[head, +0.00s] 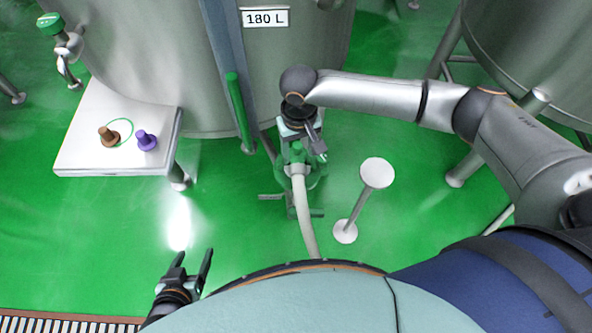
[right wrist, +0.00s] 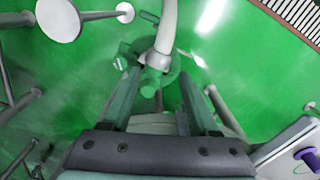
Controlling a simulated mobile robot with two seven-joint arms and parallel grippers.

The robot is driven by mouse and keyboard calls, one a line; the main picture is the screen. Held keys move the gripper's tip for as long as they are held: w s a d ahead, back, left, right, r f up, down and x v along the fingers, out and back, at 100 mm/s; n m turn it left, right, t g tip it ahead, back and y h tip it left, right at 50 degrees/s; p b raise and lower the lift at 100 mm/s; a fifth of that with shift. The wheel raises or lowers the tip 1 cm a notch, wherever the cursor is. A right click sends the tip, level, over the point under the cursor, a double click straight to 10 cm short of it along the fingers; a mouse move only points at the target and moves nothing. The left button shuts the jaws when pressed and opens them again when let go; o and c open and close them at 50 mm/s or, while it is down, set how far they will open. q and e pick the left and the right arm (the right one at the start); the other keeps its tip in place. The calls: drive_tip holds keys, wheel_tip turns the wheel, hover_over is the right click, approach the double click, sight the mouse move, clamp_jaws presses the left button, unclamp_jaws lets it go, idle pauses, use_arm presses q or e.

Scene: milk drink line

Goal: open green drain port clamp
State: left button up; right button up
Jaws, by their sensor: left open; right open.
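The green drain port clamp (head: 297,156) sits low in front of the steel tank, where a pale hose (head: 304,215) joins the port. My right gripper (head: 312,146) is right above the clamp, reaching down from the right, and hides part of it. In the right wrist view its two fingers are apart, and the green clamp (right wrist: 153,82) and hose end (right wrist: 165,35) show between and beyond the tips. I cannot tell whether the fingers touch the clamp. My left gripper (head: 192,262) is open and empty over the floor at lower left.
A white side table (head: 75,160) holds a brown plug (head: 109,136) and a purple plug (head: 146,140). A round white-topped stand (head: 376,173) is right of the hose. The steel tank (head: 300,70) blocks the back. Green floor is clear at lower left, beside a floor grate (head: 60,322).

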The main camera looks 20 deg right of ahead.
sight(298, 175)
wheel_tip(298, 175, down, 11)
drive_tip(key=shift+r+b, duration=0.2)
drive_tip(key=shift+b, duration=0.65)
clamp_jaws()
idle(0.8)
